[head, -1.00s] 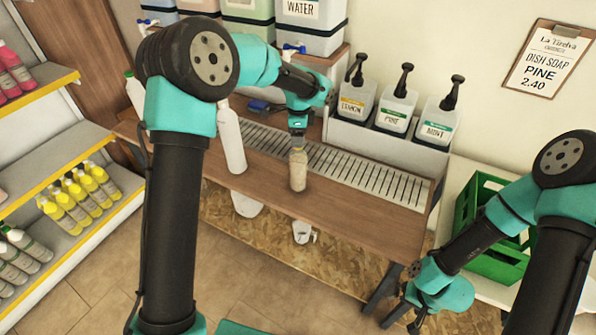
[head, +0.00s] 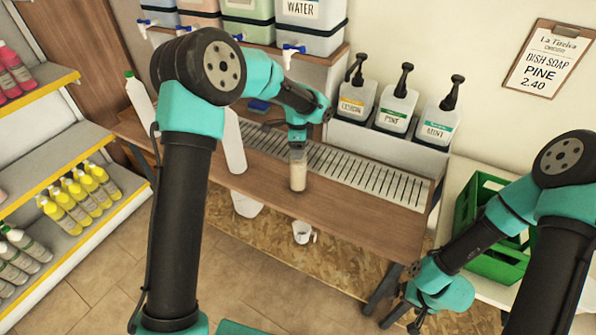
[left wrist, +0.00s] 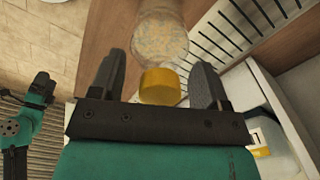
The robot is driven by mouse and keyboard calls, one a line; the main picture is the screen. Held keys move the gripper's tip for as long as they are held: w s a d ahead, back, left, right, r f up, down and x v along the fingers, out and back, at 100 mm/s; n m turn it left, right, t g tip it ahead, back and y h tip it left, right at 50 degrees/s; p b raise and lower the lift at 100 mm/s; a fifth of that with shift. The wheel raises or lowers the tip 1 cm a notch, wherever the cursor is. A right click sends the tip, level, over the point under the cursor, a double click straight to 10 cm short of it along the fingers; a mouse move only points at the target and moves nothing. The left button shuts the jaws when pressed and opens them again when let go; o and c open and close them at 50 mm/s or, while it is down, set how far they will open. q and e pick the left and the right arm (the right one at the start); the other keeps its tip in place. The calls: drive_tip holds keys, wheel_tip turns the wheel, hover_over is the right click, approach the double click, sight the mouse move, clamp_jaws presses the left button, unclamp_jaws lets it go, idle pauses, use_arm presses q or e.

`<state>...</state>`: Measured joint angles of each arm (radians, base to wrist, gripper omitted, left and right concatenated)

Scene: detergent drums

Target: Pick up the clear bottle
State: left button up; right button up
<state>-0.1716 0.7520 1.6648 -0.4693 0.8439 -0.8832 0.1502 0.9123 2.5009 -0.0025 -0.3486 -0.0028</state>
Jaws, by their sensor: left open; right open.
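The clear bottle (head: 298,176) stands upright on the wooden counter, in front of the slotted drain strip. In the left wrist view its clear, speckled body (left wrist: 160,38) shows beyond a yellow cap (left wrist: 160,86). My left gripper (head: 298,144) is directly above it in the head view, pointing down. In the left wrist view the left gripper's two fingers (left wrist: 160,78) are open, one on each side of the cap, with gaps visible. My right gripper (head: 412,300) is open and empty at the lower right, away from the counter.
A tall white bottle (head: 233,145) stands left of the clear one. Pump bottles (head: 395,108) line the back ledge, and detergent drums (head: 310,28) with taps stand above. A green crate (head: 490,262) is at right. A white cup (head: 302,232) shows below the counter's front edge.

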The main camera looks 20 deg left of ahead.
use_arm(q)
drive_tip(key=shift+c, duration=0.2)
clamp_jaws()
idle(0.4)
